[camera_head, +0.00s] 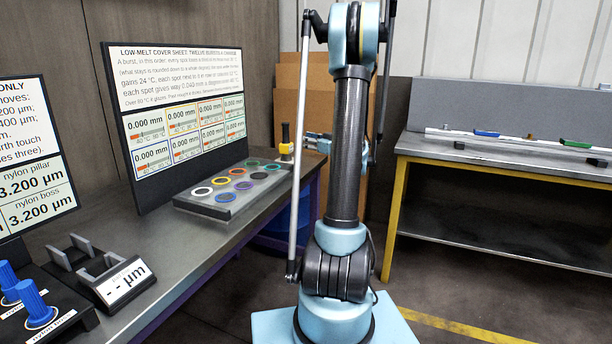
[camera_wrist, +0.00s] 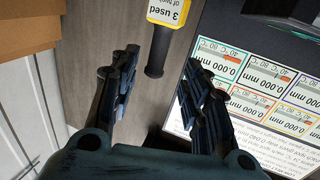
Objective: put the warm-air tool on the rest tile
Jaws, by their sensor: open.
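The warm-air tool (camera_head: 285,133) appears to be the small black and yellow piece at the far end of the left bench. In the wrist view its black handle (camera_wrist: 158,50) points toward my gripper, and its yellow body carries a label reading "3 used". My gripper (camera_wrist: 160,62) is open, with one finger on each side of the handle's line. I cannot tell whether the handle is between the fingertips or beyond them. I cannot pick out the rest tile for certain.
A grey block with coloured rings (camera_head: 216,205) lies on the bench before a cover-sheet panel (camera_head: 180,120). A readout stand (camera_head: 125,283) and blue knobs (camera_head: 38,305) are nearer. Cardboard (camera_head: 287,100) stands behind. A second bench (camera_head: 500,157) is at right, with open floor before it.

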